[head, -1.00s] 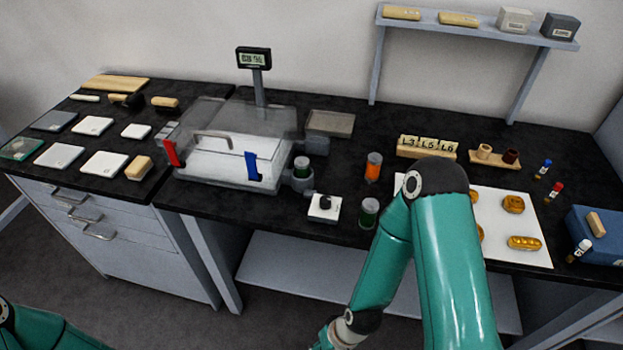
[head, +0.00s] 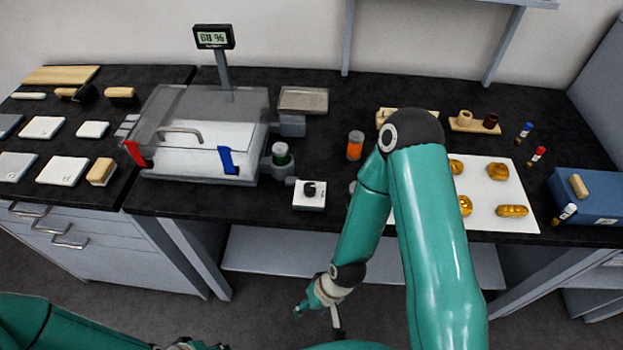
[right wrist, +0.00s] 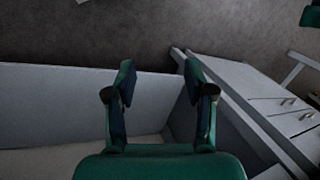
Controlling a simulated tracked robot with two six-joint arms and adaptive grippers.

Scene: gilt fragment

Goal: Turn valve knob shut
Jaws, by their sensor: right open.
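The valve knob is a black knob (head: 309,188) on a small white square block (head: 309,201) near the front edge of the black bench. It stands right of the clear-lidded chamber, beside a grey fitting. My right gripper (head: 318,320) hangs below the bench front, below the knob in the head view, and touches nothing there. In the right wrist view its two fingers (right wrist: 160,80) are spread apart with nothing between them. The knob does not show in that view. My left gripper (head: 190,345) is only partly visible at the bottom edge, and its fingers are cut off.
The clear-lidded chamber (head: 205,135) has red and blue latches. An orange-filled jar (head: 355,146) stands behind and right of the knob. A white sheet with gold pieces (head: 482,212) lies farther right. The bench edge and a low shelf (head: 260,255) are near my right gripper.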

